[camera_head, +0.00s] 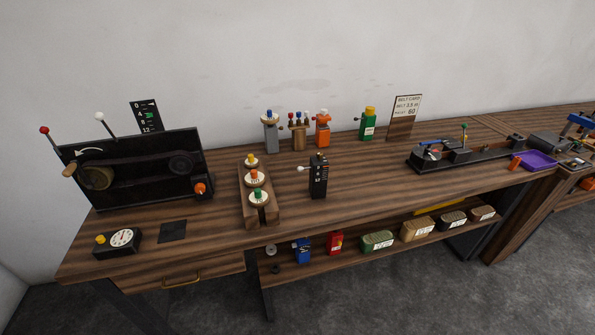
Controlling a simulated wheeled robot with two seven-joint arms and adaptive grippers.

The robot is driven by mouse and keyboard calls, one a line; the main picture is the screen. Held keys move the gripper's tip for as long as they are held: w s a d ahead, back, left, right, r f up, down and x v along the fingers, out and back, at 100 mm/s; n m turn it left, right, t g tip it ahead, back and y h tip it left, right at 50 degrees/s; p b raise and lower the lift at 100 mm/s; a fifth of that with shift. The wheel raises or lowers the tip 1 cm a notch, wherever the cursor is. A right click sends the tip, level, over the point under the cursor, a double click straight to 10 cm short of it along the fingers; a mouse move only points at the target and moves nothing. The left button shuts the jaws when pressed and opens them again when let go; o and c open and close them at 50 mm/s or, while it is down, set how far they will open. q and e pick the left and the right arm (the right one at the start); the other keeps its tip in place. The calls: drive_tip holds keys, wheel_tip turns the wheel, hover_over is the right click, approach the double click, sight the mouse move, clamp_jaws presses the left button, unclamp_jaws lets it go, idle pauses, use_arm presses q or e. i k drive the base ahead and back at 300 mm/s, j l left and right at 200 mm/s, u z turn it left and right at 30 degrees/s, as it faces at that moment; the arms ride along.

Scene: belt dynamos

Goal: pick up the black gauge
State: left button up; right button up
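A black upright block (319,180) with small white markings stands on the wooden bench, right of the wooden rack. A white-tipped lever sticks out from its left side, and its top is dark. Either could be the black gauge; I cannot tell which from the labels, which are too small to read. Neither of my grippers is in view, and nothing touches either object.
The wooden rack (246,204) holds several knobbed discs. A black belt machine (135,172) stands at the left. Grey (271,136), orange (322,131) and green (368,126) blocks stand behind. A long black fixture (470,152) lies at right. The bench (360,205) is clear right of the upright block.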

sight(319, 174)
drive_tip(key=i+l+u, duration=0.25)
drive_tip(key=l, duration=0.35)
drive_tip(key=i+l+u, duration=0.25)
drive_tip(key=i+l, duration=0.15)
drive_tip(key=l, duration=0.25)
drive_tip(key=k, duration=0.35)
drive_tip(key=i, duration=0.35)
